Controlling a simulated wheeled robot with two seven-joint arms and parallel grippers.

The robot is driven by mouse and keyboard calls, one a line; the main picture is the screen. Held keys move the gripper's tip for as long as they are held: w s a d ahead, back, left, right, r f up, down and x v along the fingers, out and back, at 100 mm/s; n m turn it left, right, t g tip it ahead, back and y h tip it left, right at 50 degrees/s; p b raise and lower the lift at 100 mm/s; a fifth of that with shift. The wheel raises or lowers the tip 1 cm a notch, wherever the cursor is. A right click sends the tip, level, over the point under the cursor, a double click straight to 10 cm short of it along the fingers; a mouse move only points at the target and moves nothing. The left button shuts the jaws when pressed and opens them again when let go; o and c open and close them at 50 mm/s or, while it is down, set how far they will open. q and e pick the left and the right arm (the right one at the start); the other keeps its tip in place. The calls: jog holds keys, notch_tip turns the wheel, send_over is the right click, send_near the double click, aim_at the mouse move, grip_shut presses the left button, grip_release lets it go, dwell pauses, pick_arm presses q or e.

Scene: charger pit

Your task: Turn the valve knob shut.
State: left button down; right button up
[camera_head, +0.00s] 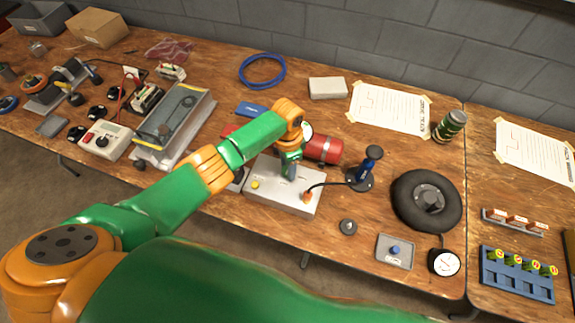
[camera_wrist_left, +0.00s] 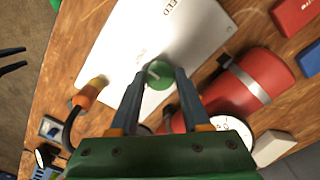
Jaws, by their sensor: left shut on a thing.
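A pale panel box (camera_head: 265,199) lies on the bench with the red cylinder behind it; its plate (camera_wrist_left: 150,35) fills the upper middle of the left wrist view. A round green knob (camera_wrist_left: 159,75) with a light mark stands on the plate. My left gripper (camera_head: 289,172) reaches down onto the box from above. In the left wrist view its two fingers (camera_wrist_left: 155,78) are closed on opposite sides of the green knob. In the head view the gripper hides the knob. My right gripper (camera_wrist_left: 14,59) seems to show only as two dark, separated fingers at the left edge, over the floor.
A red cylinder (camera_head: 323,149) lies close behind the box. An orange plug (camera_head: 307,197) with a black cable joins the box near a blue pump (camera_head: 366,168). A black wheel (camera_head: 426,201) lies to the right. A tester (camera_head: 104,140) and clear case (camera_head: 174,117) stand left.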

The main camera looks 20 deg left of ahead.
dwell(0.3)
pick_arm(q)
jog(key=shift+c, duration=1.8)
grip_release()
notch_tip(320, 180, up, 7)
jog(key=shift+r+p, duration=0.1)
jog(key=shift+p, duration=0.35)
